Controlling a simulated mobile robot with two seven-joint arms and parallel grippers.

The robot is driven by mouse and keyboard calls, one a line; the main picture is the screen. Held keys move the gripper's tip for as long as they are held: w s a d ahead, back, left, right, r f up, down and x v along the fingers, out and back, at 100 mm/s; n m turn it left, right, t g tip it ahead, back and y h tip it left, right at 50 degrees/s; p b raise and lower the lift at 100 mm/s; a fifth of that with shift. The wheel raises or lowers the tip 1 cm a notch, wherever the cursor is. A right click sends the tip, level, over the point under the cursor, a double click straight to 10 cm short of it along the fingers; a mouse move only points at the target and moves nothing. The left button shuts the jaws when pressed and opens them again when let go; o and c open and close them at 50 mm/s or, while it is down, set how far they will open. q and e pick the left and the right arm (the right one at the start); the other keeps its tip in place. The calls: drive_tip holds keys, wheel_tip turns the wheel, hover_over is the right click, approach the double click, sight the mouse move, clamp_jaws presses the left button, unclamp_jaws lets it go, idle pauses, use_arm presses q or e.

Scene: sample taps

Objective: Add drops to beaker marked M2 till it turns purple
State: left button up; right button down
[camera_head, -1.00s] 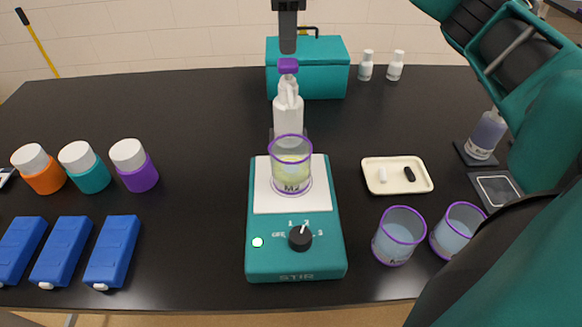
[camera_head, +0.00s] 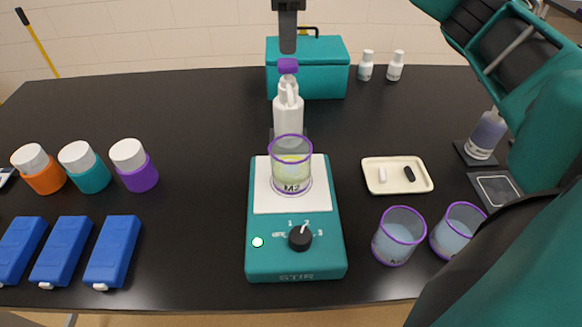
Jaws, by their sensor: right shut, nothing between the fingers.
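The beaker marked M2 (camera_head: 291,178) has a purple rim and stands upright on the white top of the teal stirrer (camera_head: 296,262). Its liquid is pale yellow-green. A white dispenser bottle (camera_head: 287,120) with a purple top (camera_head: 288,65) stands just behind the beaker, its spout facing forward. My right gripper (camera_head: 288,47) points down from the top edge, just above the purple top. It is shut and empty; I cannot tell if it touches the top. My left gripper is not in view.
Two beakers with bluish liquid (camera_head: 397,240) stand right of the stirrer, near a cream tray (camera_head: 398,188). Coloured jars (camera_head: 138,170) and blue boxes (camera_head: 112,255) are at left. A teal chest (camera_head: 325,75) is behind. My right arm covers the right side.

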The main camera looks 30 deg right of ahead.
sight(288, 61)
drive_tip(key=shift+f, duration=0.15)
drive_tip(key=shift+f+b, duration=0.8)
drive_tip(key=shift+f, duration=0.6)
drive_tip(key=shift+r+p, duration=1.3)
drive_tip(key=shift+r, duration=0.2)
wheel_tip(288, 61, up, 2)
drive_tip(key=shift+r+p, duration=0.25)
drive_tip(key=shift+p, duration=0.1)
drive_tip(key=shift+r, duration=1.75)
